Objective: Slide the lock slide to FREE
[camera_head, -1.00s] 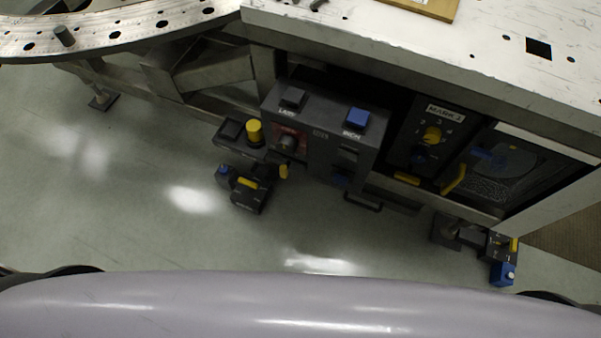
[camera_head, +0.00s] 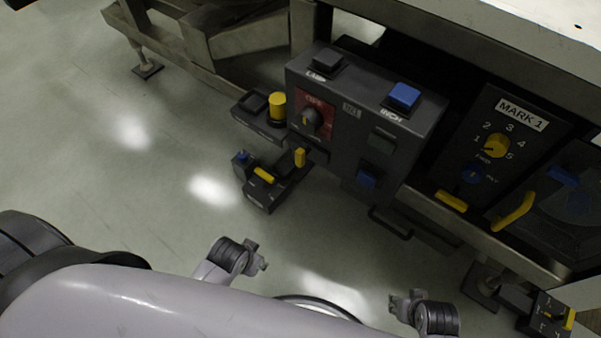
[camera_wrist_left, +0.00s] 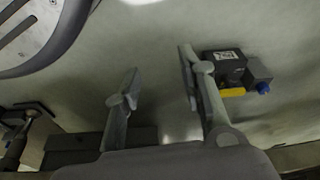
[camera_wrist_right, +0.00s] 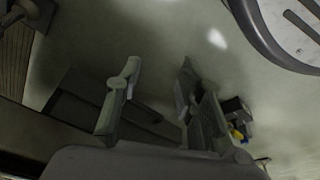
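No slide's LOCK or FREE lettering is legible, so I cannot tell for certain which part is the lock slide. A small box (camera_head: 256,197) low at the left carries a yellow sliding handle (camera_head: 264,175) and a blue button. A yellow lever (camera_head: 300,157) stands beside it, under the dark control box (camera_head: 345,135). My left gripper (camera_head: 257,256) is below the small box, apart from it; its fingers are spread and empty in the left wrist view (camera_wrist_left: 158,64). My right gripper (camera_head: 402,300) is further right, over the floor, fingers spread and empty in the right wrist view (camera_wrist_right: 158,66).
The control box has a LAMP button, a blue INCH button (camera_head: 403,97) and a dark knob (camera_head: 312,121) on red. Right of it is the MARK 1 panel (camera_head: 520,125) with a yellow dial. A handle (camera_head: 390,224) juts out below. Floor between grippers and boxes is clear.

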